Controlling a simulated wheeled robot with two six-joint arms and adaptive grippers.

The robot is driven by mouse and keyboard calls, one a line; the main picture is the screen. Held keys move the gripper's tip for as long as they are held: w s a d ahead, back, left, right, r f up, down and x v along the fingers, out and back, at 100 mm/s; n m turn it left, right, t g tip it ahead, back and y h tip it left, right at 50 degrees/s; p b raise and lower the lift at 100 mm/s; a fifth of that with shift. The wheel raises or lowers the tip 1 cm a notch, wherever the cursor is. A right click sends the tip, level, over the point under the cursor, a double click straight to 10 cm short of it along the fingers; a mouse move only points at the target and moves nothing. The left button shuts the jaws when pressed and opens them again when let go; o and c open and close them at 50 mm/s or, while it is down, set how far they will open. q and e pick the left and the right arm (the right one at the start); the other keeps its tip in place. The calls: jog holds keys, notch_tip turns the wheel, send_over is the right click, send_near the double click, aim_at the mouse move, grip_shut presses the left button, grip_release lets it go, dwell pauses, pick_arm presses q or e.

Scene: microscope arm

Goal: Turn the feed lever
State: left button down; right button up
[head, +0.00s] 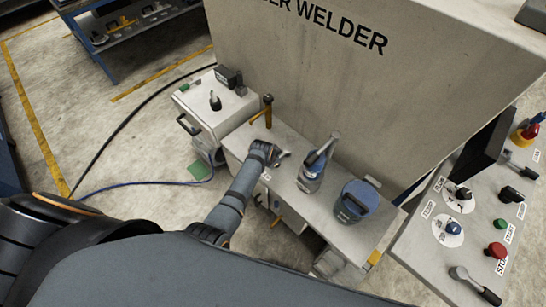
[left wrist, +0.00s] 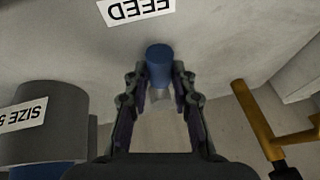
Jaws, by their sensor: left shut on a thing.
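The feed lever's blue rounded knob (left wrist: 159,58) sits between the fingertips of my left gripper (left wrist: 160,80) in the left wrist view, with a short pale stem below it. The white FEED label (left wrist: 136,10) is upside down on the grey surface just beyond the knob. Both fingers are closed against the knob's sides. In the head view my left gripper (head: 278,154) reaches over the light grey bench beside the welder, and it hides most of the lever. My right gripper is in neither view.
A blue and grey device with a lever (head: 312,172) and a blue cylinder (head: 352,203) stand to the right. The large LASER WELDER housing (head: 400,100) rises behind. A control panel (head: 425,262) is at far right.

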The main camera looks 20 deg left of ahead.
pick_arm(q)
jog(key=shift+d+r, duration=0.1)
jog(key=shift+d, duration=0.1)
jog(key=shift+s+n, duration=0.1)
jog(key=shift+n, duration=0.3)
jog(key=shift+d, duration=0.2)
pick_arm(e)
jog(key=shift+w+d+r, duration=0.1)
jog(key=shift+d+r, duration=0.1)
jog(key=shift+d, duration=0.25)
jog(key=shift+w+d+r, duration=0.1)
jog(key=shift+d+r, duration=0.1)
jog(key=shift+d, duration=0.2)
